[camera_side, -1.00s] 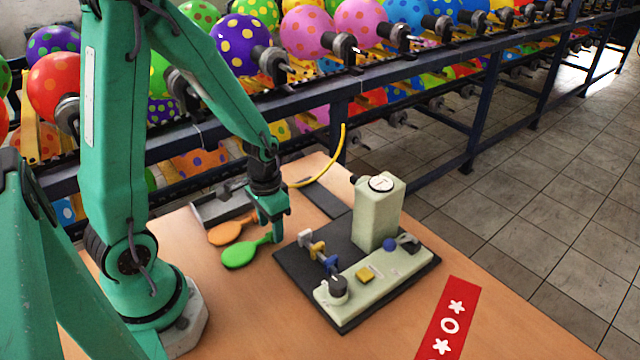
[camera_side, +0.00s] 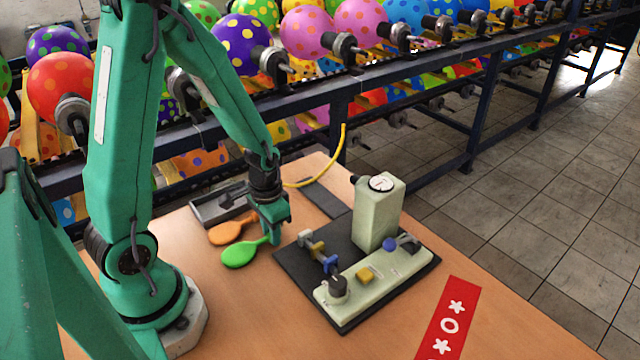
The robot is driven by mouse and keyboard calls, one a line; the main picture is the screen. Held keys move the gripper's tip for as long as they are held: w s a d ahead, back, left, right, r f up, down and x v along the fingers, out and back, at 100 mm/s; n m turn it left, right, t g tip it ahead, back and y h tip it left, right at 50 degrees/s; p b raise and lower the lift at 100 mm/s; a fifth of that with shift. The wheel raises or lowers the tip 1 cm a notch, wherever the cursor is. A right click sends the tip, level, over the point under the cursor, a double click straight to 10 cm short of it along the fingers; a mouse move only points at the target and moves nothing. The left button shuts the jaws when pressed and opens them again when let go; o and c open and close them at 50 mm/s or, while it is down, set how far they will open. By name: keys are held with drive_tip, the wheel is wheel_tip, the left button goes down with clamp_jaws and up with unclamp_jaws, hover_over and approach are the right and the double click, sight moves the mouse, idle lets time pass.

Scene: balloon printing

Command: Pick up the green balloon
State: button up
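The flat green balloon (camera_side: 239,255) lies on the wooden table with its neck pointing up and right. My gripper (camera_side: 274,239) points down at the neck end of the green balloon. Its fingertips overlap the end of the neck in this view. The fingers hide that end, and I cannot tell whether they grip it or only stand around it. The balloon's wide body still appears to rest on the table.
An orange balloon (camera_side: 230,230) lies just behind the green one. A grey tray (camera_side: 208,212) stands behind it. To the right is a printing machine (camera_side: 376,215) on a dark base plate (camera_side: 290,270). A red strip (camera_side: 449,318) lies at the front right. Racks of balloons stand behind.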

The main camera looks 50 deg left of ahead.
drive_tip(key=shift+c, duration=0.9)
drive_tip(key=shift+r, duration=0.15)
drive_tip(key=shift+r, duration=1)
drive_tip(key=shift+d+r, duration=0.2)
drive_tip(key=shift+r, duration=0.4)
drive_tip(key=shift+d+r, duration=0.15)
drive_tip(key=shift+r, duration=0.4)
drive_tip(key=s+d+r, duration=0.3)
drive_tip(key=d+r, duration=0.3)
drive_tip(key=d, duration=0.4)
drive_tip(key=shift+s+d+r, duration=0.15)
drive_tip(key=shift+s+r, duration=0.05)
drive_tip(key=shift+s, duration=0.2)
drive_tip(key=shift+w, duration=0.15)
